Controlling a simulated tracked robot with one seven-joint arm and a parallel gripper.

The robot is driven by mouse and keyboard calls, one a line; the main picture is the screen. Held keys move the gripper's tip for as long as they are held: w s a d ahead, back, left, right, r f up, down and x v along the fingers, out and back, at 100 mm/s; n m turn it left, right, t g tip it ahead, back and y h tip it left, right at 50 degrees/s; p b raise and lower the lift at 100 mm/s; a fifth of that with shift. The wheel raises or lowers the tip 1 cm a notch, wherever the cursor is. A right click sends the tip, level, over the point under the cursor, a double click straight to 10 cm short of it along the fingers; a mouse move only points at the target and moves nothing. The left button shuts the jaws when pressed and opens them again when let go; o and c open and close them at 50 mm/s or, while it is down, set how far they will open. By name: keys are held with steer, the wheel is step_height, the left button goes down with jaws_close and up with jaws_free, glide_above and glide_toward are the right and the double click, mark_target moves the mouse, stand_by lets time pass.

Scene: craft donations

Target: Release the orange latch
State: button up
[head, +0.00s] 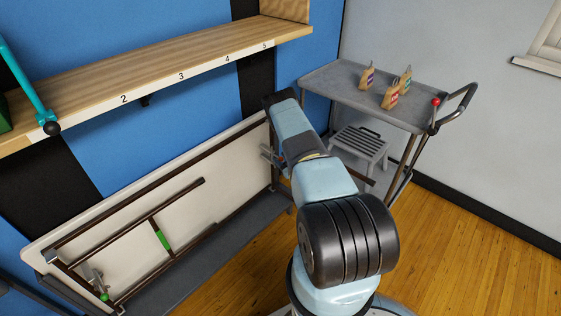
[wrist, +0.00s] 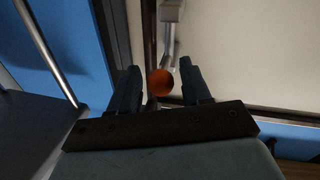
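The orange latch knob (wrist: 160,82) is a round ball in the wrist view, on a metal lever by the dark rail of a folded white table. My gripper (wrist: 160,68) is open, one finger on each side of the knob, with small gaps showing. I cannot tell how deep the knob sits between the fingers. In the head view my arm hides the knob and most of the gripper; a silver metal latch part (head: 269,155) shows beside my arm at the right end of the table (head: 130,190).
A green-tipped latch (head: 103,293) is at the table's lower left end. A numbered wooden shelf (head: 160,75) runs above, with a teal lever (head: 28,80) at left. A grey cart (head: 345,92) with several small tagged items stands at right. Wooden floor is open at lower right.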

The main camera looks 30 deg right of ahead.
steer(key=shift+o, duration=0.2)
steer(key=s+d, duration=0.2)
steer(key=s, duration=1.1)
steer(key=shift+s, duration=0.3)
steer(key=shift+f, duration=0.1)
